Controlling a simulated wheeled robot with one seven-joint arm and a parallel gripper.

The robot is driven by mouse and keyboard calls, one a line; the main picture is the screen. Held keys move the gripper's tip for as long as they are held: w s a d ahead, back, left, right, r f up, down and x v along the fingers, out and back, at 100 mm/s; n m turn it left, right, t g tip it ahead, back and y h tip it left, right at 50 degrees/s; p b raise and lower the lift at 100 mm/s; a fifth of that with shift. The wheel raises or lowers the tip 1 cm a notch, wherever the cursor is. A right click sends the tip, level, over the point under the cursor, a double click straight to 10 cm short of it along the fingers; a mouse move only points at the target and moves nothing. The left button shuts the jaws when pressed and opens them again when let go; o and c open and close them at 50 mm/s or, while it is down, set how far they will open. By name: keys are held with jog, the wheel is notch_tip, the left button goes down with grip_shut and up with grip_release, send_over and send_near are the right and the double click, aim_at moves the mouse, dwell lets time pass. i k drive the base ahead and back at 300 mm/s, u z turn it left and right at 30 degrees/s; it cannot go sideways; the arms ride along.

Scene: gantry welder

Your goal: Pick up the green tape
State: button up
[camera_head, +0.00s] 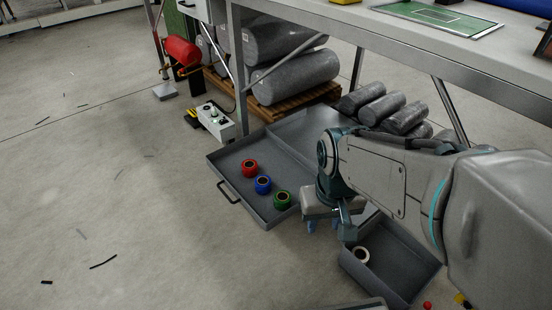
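The green tape (282,199) is a small roll with a dark core. It lies near the front right end of a shallow grey tray (222,162) on the floor. The blue tape (263,184) and the red tape (249,168) lie in a diagonal row up and to the left of it. My gripper (324,227) hangs to the right of the green tape, apart from it, pointing down. Its two bluish fingertips show small and look spread with nothing between them. My arm hides part of the area behind the gripper.
A workbench (345,55) stands behind, with grey cylinders (295,78) on a pallet beneath. A control box (215,121) sits beyond the tray. The floor at left is mostly clear.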

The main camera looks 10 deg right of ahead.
aim_at(282, 198)
jog(key=z, duration=0.1)
jog(key=k, duration=0.2)
jog(key=u, duration=0.8)
jog(key=i, duration=0.6)
jog(key=z, duration=0.35)
